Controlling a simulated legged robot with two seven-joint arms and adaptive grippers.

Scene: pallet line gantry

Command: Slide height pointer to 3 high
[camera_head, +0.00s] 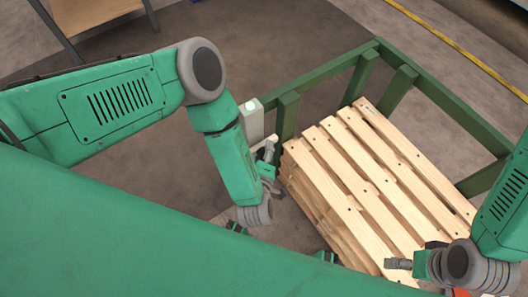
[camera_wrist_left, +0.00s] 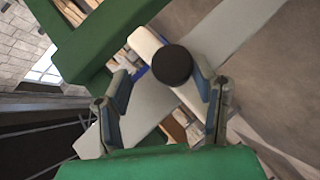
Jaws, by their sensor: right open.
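A black round knob (camera_wrist_left: 172,65) on a white block, which looks like the height pointer, sits across a long grey rail (camera_wrist_left: 228,38) in the left wrist view. My left gripper (camera_wrist_left: 160,82) is open, one finger on each side of the knob; the right finger appears very close to it, and I cannot tell whether they touch. In the head view my left gripper (camera_head: 268,165) is beside a light grey post (camera_head: 252,122) with a lit green top; the knob is hard to make out there. My right gripper (camera_head: 398,264) is open and empty over the pallet stack's front right.
A stack of wooden pallets (camera_head: 365,180) stands inside a green frame (camera_head: 440,97), whose rails run along the back and right. A table with a wooden top (camera_head: 90,12) stands at the far left. The grey floor between is clear.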

